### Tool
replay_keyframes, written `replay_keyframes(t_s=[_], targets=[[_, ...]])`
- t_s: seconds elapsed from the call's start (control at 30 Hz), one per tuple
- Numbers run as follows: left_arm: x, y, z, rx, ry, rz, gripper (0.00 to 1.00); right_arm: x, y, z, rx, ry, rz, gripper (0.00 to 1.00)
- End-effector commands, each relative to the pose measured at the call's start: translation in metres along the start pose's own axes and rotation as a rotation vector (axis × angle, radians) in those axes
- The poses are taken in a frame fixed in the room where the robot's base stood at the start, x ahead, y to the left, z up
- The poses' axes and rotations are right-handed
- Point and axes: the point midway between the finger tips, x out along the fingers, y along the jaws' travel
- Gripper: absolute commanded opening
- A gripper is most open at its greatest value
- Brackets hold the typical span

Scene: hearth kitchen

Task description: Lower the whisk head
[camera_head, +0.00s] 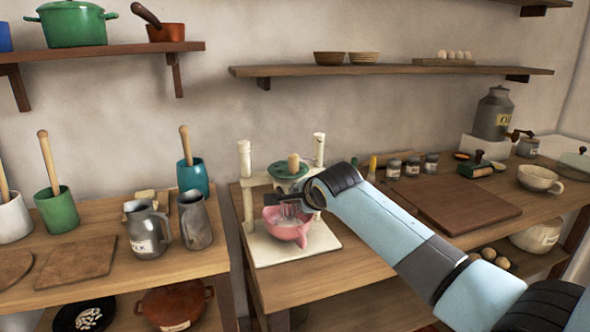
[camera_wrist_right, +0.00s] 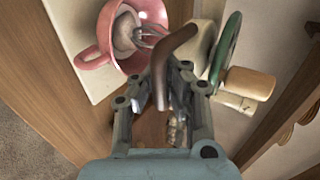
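The whisk stand (camera_head: 245,193) has a cream frame with two posts, a green wheel (camera_head: 288,170) with a wooden knob, and a cream base. A pink bowl (camera_head: 287,229) stands on the base. The wire whisk head (camera_head: 291,212) is at the bowl; in the right wrist view the whisk (camera_wrist_right: 148,36) shows over the bowl's pale contents. My right gripper (camera_head: 290,197) is in front of the stand, just above the bowl. In the right wrist view a brown bent lever (camera_wrist_right: 172,55) runs between its fingers (camera_wrist_right: 160,92), which look apart. My left gripper is out of view.
Metal jugs (camera_head: 148,230) and utensil pots (camera_head: 57,210) stand on the left counter. A brown board (camera_head: 455,204), small jars (camera_head: 412,166) and a cream cup (camera_head: 540,179) are on the right counter. A gap separates the counters. Shelves (camera_head: 390,70) hang above.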

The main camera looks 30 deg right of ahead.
Motion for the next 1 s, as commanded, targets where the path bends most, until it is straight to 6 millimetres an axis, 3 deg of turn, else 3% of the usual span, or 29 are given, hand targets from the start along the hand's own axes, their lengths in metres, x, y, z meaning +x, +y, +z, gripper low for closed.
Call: replay_keyframes(t_s=[0.03, 0.6, 0.9, 1.0], targets=[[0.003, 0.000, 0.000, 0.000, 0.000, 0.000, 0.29, 0.003, 0.008, 0.000, 0.000, 0.001, 0.010, 0.00], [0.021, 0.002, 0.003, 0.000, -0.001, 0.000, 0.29, 0.019, 0.032, 0.000, 0.000, 0.001, 0.010, 0.00], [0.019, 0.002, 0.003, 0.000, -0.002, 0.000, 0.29, 0.017, 0.027, 0.000, 0.000, 0.000, 0.004, 0.42], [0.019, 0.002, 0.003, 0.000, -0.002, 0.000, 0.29, 0.017, 0.026, 0.000, 0.000, 0.000, 0.003, 0.42]])
